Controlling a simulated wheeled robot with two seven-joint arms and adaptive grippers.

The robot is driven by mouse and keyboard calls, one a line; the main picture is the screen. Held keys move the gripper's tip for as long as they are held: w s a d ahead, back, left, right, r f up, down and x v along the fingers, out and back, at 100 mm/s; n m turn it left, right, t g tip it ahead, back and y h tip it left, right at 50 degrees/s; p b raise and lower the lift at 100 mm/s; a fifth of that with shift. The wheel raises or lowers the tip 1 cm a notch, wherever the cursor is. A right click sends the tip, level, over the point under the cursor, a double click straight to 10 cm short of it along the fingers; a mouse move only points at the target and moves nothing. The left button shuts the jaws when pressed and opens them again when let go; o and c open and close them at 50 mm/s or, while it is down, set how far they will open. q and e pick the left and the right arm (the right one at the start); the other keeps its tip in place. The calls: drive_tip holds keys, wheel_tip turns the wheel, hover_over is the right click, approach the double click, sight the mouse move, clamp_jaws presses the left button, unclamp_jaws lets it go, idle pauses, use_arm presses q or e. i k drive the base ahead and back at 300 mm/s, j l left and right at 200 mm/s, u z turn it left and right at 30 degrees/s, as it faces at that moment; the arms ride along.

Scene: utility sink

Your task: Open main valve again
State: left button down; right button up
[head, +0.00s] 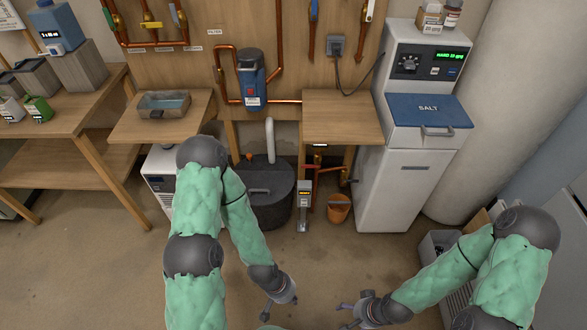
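A blue handle (314,9) and a white handle (370,10) are at upper right. The small labels are too small to read, so I cannot tell which is the main valve. My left gripper (279,305) is low in the middle, fingers apart and empty. My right gripper (346,315) is to its right, fingers apart and empty. Both are far from the valves.
A blue pump-like unit (250,80) is on the panel. A white softener with a blue SALT lid (429,110) stands right. A dark round tank (268,190), an orange bucket (339,209) and a small grey post (303,205) stand below. The floor in front is clear.

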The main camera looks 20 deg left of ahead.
sight(306, 166)
drive_tip(key=u, duration=0.4)
drive_tip(key=i+j, duration=0.45)
drive_tip(key=j, duration=0.15)
drive_tip(key=i+j, duration=0.9)
drive_tip(key=j, duration=0.25)
